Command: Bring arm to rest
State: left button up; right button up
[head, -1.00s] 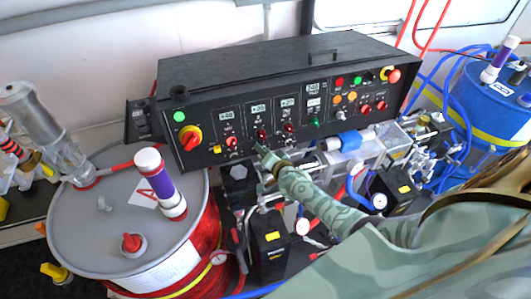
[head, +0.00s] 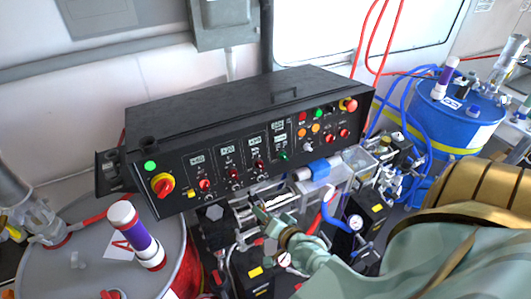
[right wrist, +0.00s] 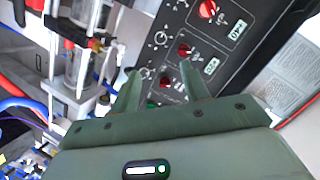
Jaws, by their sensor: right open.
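My right gripper (head: 262,215) is in front of the lower edge of the black control panel (head: 225,160) in the head view. In the right wrist view its two green fingers (right wrist: 160,92) are spread apart with nothing between them. Beyond the fingertips, the panel's red knobs (right wrist: 186,50) and small displays show. I cannot tell the exact gap between fingertips and panel, but no knob is between the fingers. My left gripper is not in view.
A grey drum (head: 95,265) with a purple-and-white cylinder (head: 136,235) stands at the left. A blue drum (head: 450,118) stands at the far right. Pumps, hoses and a gauge (head: 355,222) crowd the space below the panel.

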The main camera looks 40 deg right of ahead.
dwell(0.6)
jog(key=s+a+f+n+g+b, duration=0.2)
jog(key=s+f+b, duration=0.6)
jog(key=f, duration=1)
jog(key=s+a+f+n+g+b, duration=0.2)
jog(key=s+f+n+g+b, duration=0.5)
jog(key=s+f, duration=0.9)
jog(key=s+a+f+n+g+y+b, duration=0.1)
jog(key=s+a+f+n+g+b, duration=0.2)
jog(key=f, duration=1.8)
jog(key=s+n+g+b, duration=0.1)
jog(key=s+n+b, duration=0.2)
jog(key=s+b, duration=0.4)
jog(key=shift+s+f+g+b, duration=0.3)
jog(key=shift+s+g+b, duration=0.1)
jog(key=shift+s, duration=0.95)
